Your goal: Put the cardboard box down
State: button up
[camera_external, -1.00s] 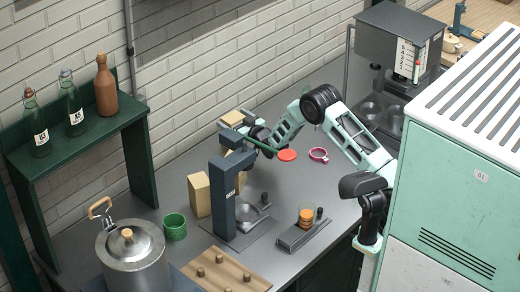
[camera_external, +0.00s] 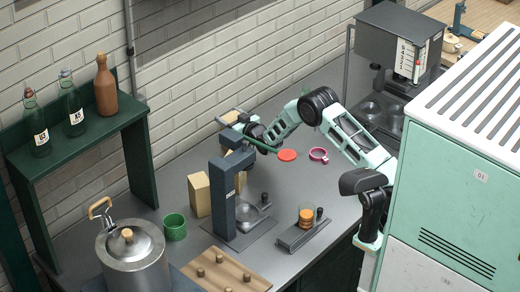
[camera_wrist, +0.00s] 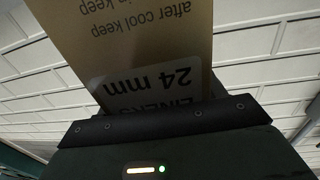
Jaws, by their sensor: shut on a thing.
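The cardboard box (camera_wrist: 150,45) is brown with printed text, upside down in the wrist view, including "24 mm" on a pale label. It stands out from between the jaws of my gripper (camera_wrist: 160,118), which is shut on it. In the external view my gripper (camera_external: 243,128) is at the far side of the counter, behind the dark blue press. There the press and its lever partly hide the gripper and the box. I cannot tell whether the box touches the counter.
A tan box (camera_external: 200,194) stands left of the dark blue press (camera_external: 222,195), whose green lever ends in a red knob (camera_external: 287,155). The brick wall is close behind.

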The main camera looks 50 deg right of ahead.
jog(key=r+b, duration=0.1)
jog(key=r, duration=0.2)
jog(key=r+b, duration=0.1)
jog(key=r, duration=0.2)
jog(key=s+r, duration=0.1)
jog(key=r, duration=0.2)
jog(key=shift+r+b, duration=0.4)
jog(key=s+a+n+y+b, duration=0.15)
jog(key=s+b, duration=0.35)
jog(key=s, duration=0.9)
notch_tip(320, 180, down, 10)
jog(key=s+p, duration=0.1)
jog(key=shift+a+r, duration=0.25)
jog(key=shift+a, duration=0.05)
jog(key=shift+m, duration=0.25)
jog(key=shift+f, duration=0.15)
jog(key=o, duration=1.4)
